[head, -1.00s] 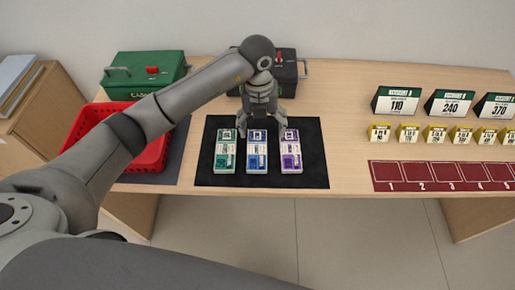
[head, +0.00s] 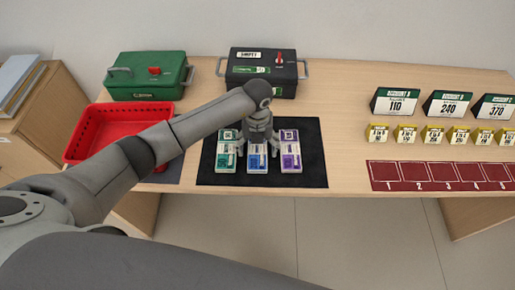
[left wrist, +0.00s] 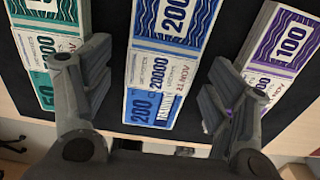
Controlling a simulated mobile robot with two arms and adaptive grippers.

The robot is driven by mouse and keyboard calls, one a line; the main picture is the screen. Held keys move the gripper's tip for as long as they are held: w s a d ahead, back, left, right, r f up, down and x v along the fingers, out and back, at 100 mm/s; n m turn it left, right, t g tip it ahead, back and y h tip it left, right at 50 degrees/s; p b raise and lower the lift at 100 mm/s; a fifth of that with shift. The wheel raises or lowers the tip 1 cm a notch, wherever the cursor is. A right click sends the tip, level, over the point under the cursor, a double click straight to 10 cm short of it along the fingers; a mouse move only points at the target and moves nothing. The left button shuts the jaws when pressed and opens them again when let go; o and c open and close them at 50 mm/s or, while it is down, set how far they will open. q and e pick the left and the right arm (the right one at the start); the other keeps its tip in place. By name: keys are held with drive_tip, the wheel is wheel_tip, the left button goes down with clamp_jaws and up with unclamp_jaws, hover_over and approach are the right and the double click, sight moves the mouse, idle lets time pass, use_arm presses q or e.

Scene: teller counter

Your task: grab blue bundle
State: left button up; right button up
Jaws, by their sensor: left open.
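The blue bundle (head: 257,159) lies on the black mat (head: 315,175) between a green bundle (head: 225,155) and a purple bundle (head: 290,158). My left gripper (head: 258,148) is open above the blue bundle and hides part of it in the head view. In the left wrist view the open fingers of the left gripper (left wrist: 155,95) stand on either side of the blue bundle (left wrist: 160,65), apart from it. The left finger overlaps the green bundle (left wrist: 60,45), and the right finger is near the purple bundle (left wrist: 280,50). My right gripper is not in view.
A red basket (head: 90,122), a green cash box (head: 150,92) and a black cash box (head: 262,72) stand at the left and back. Number signs (head: 395,104), small yellow tags (head: 405,133) and a dark red numbered strip (head: 430,175) are at the right.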

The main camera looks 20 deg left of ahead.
use_arm(q)
drive_tip(key=c, duration=1.1)
drive_tip(key=shift+c, duration=0.2)
